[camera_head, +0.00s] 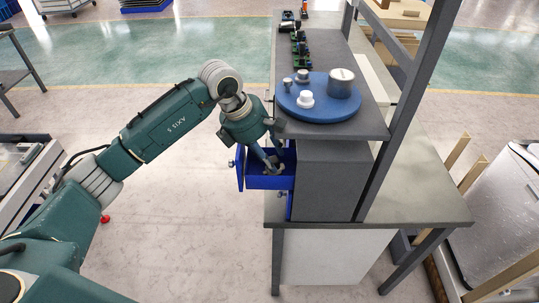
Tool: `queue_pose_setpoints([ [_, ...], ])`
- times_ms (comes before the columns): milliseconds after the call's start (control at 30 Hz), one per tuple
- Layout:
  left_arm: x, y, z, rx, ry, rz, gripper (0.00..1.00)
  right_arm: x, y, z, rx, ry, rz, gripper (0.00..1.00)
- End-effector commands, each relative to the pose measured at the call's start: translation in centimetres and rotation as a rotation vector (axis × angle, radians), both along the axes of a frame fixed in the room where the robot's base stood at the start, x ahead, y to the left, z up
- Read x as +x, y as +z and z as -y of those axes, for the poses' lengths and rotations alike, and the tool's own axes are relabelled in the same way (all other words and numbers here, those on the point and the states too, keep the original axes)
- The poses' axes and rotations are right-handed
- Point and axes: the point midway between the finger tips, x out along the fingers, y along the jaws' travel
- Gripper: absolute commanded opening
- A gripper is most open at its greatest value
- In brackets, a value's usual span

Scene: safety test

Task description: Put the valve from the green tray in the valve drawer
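A blue drawer (254,183) stands pulled out to the left from the grey cabinet on the table. My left gripper (274,165) points down into this open drawer, its fingertips inside the walls. A small dark grey shape shows at the fingertips; I cannot tell whether it is a valve or part of the fingers, nor whether they grip it. Small green trays (301,50) with dark parts lie in a row on the grey top, towards the back. No valve can be made out clearly in them. My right gripper is not in view.
A round blue plate (318,112) on the cabinet top carries a metal cylinder (341,83), a white knob-like piece (306,99) and small metal pieces. A grey upright post (397,130) stands right of the cabinet. The floor left of the table is mostly clear.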

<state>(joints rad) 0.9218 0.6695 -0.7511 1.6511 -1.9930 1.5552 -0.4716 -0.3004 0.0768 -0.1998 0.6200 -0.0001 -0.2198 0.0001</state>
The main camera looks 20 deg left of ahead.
Motion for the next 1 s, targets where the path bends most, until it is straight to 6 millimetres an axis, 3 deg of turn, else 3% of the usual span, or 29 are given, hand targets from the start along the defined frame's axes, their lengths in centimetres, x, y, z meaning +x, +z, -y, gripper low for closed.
queue_pose_setpoints([
  [233,-0.2,1.5,-0.5,0.001,0.002,0.005,0.37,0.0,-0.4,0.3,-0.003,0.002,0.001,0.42],
  [700,-2.5,10.0,-3.2,0.000,0.002,0.004,0.37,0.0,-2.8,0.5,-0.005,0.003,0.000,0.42],
  [1000,-3.0,11.4,-3.6,0.000,0.000,0.000,0.37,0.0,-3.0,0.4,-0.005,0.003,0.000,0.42],
])
